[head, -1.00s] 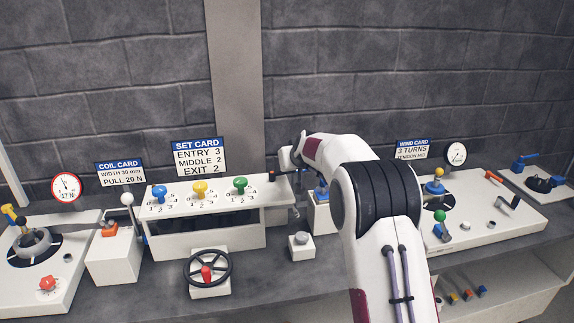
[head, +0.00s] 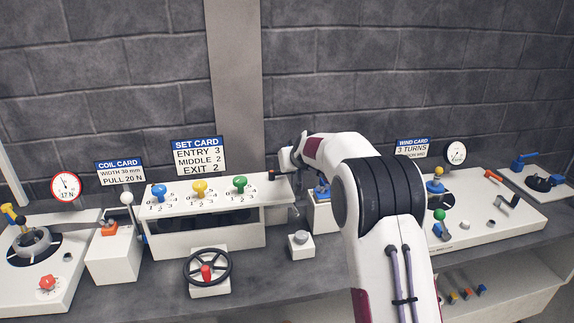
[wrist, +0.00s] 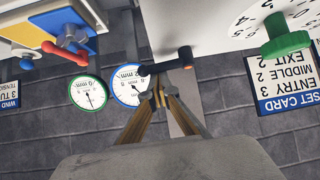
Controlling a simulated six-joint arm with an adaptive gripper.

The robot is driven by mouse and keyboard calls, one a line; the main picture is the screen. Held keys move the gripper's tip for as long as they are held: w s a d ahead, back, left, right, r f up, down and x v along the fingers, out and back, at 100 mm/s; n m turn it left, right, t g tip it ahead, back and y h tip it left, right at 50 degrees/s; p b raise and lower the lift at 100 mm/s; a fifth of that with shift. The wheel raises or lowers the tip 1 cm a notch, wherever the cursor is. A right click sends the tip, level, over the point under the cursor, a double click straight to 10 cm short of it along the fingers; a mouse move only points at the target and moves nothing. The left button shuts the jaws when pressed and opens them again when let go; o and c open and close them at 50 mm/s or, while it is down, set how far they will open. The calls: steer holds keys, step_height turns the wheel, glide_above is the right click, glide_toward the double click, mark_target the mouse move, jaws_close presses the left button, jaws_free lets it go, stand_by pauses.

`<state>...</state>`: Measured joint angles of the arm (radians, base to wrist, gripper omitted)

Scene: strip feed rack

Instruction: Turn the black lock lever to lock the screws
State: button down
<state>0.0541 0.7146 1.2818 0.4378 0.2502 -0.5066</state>
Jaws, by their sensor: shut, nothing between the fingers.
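The black lock lever (wrist: 166,65) shows in the wrist view just past my fingertips, with a thick dark end on its right and a small orange patch near it. In the head view the lever (head: 271,174) is a small dark piece at the right end of the white strip rack (head: 205,238). My gripper (wrist: 160,92) is shut and empty, its tips right at the lever; I cannot tell whether they touch. In the head view my gripper (head: 284,163) is partly hidden. The green screw knob (wrist: 287,43) is to the right in the wrist view.
Blue (head: 159,192) and yellow (head: 200,187) knobs stand on the rack top. A black handwheel (head: 208,267) is in front. The set card (head: 198,158) stands behind. A blue-rimmed gauge (wrist: 128,86) and a green-rimmed gauge (wrist: 88,92) are near my gripper.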

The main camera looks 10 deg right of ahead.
steer(key=shift+s+a+f, duration=0.1)
steer(key=shift+s+a, duration=0.15)
steer(key=shift+s, duration=0.25)
steer(key=shift+s+a, duration=0.25)
steer(key=shift+s, duration=0.25)
steer(key=shift+s+a, duration=0.65)
steer(key=shift+a, duration=0.35)
steer(key=shift+w, duration=0.25)
steer(key=shift+w, duration=0.45)
steer(key=shift+w, duration=0.1)
